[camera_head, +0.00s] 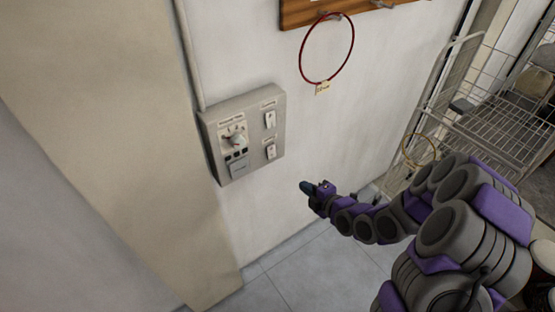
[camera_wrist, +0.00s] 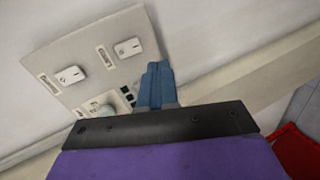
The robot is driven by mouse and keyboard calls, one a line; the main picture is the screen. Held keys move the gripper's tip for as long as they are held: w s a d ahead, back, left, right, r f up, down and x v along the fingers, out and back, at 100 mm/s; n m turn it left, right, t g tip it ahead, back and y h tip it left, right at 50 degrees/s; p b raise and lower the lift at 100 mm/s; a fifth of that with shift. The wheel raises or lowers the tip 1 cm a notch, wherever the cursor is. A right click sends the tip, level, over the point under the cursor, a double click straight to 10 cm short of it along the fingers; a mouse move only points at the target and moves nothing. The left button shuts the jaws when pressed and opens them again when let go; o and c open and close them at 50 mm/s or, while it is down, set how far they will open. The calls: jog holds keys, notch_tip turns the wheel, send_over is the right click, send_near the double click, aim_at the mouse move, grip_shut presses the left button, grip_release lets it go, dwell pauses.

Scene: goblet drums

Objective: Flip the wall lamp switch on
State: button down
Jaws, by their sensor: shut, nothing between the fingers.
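A grey control panel (camera_head: 243,135) is fixed to the white wall. It carries two white rocker switches on its right side, an upper switch (camera_head: 270,119) and a lower switch (camera_head: 271,152), each with a small label too blurred to read. My gripper (camera_head: 305,187) is shut and empty, to the right of and below the panel in the head view. In the wrist view, its blue fingers (camera_wrist: 156,84) are together, near the panel's edge. That view shows one switch (camera_wrist: 128,47) close to the fingertips and another switch (camera_wrist: 70,75) farther left. Contact is not visible.
A round dial (camera_head: 236,140) sits on the panel's left half. A red hoop (camera_head: 327,48) hangs from a wooden rack (camera_head: 345,12) above right. A white wire shelf (camera_head: 480,95) stands at the right. The wall beside the panel is bare.

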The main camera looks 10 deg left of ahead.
jog(key=shift+a+r+n+t+y+p, duration=0.3)
jog(key=shift+a+r+n+t+y, duration=0.4)
jog(key=shift+t+y, duration=0.3)
jog(key=shift+w, duration=0.1)
jog(key=b, duration=0.2)
send_near(273, 157)
jog(key=r+x, duration=0.1)
jog(key=x, duration=0.4)
jog(key=shift+w+a+f+b, duration=0.4)
jog(key=shift+w+a+f, duration=0.2)
jog(key=shift+a, duration=0.2)
jog(key=shift+f, duration=0.1)
jog(key=shift+w+a, duration=0.1)
jog(key=shift+w, duration=0.05)
